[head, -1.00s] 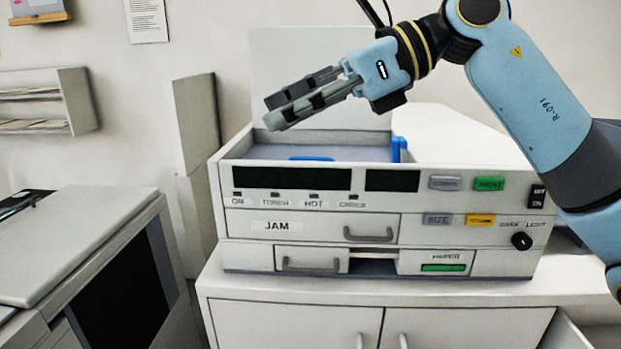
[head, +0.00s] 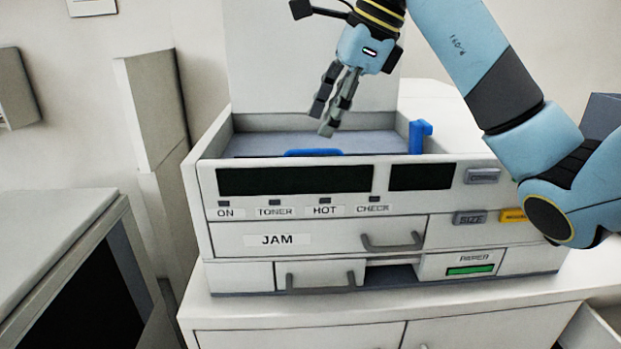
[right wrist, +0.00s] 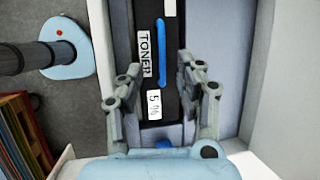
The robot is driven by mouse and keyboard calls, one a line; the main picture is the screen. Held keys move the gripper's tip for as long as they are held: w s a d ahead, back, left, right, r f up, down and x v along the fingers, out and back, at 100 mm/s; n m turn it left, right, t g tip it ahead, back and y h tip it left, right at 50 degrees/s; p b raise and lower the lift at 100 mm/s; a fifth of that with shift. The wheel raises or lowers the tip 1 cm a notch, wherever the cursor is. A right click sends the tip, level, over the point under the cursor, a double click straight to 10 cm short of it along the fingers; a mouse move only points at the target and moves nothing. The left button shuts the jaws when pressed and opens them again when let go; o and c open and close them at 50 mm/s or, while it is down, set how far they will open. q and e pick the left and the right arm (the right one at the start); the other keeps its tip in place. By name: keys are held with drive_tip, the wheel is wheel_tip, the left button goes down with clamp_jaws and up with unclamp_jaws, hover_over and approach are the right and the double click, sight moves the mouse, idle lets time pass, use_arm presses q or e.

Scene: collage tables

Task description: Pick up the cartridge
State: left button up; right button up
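The cartridge (right wrist: 145,18) is a dark block with a "TONER" label, a "5%" label and a blue handle bar. It lies in the copier's open top bay in the right wrist view. In the head view only its blue handle (head: 313,152) shows above the front wall; the body is hidden. My right gripper (head: 323,120) points down above the bay, over the handle, empty. In the right wrist view its fingers (right wrist: 160,64) are spread, one on each side of the cartridge. I cannot tell the remaining height. My left gripper is in no view.
The white copier (head: 225,238) has a raised lid (head: 300,60) behind the bay and a blue lever (head: 420,136) at the bay's right. It stands on a white cabinet (head: 300,318). A grey machine (head: 60,235) stands at left. Coloured folders (right wrist: 22,135) show in the wrist view.

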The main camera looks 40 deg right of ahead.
sight(311, 151)
drive_tip(key=shift+w+a+f, duration=0.2)
drive_tip(key=shift+f, duration=0.25)
drive_tip(key=shift+w+f, duration=0.2)
drive_tip(key=p+x, duration=0.2)
drive_tip(key=x, duration=0.2)
drive_tip(key=shift+w+a+f+p, duration=0.1)
drive_tip(key=shift+w+f+p, duration=0.1)
drive_tip(key=shift+p, duration=0.15)
drive_tip(key=shift+f, duration=0.2)
drive_tip(key=shift+c, duration=0.9)
drive_tip(key=c, duration=0.5)
clamp_jaws()
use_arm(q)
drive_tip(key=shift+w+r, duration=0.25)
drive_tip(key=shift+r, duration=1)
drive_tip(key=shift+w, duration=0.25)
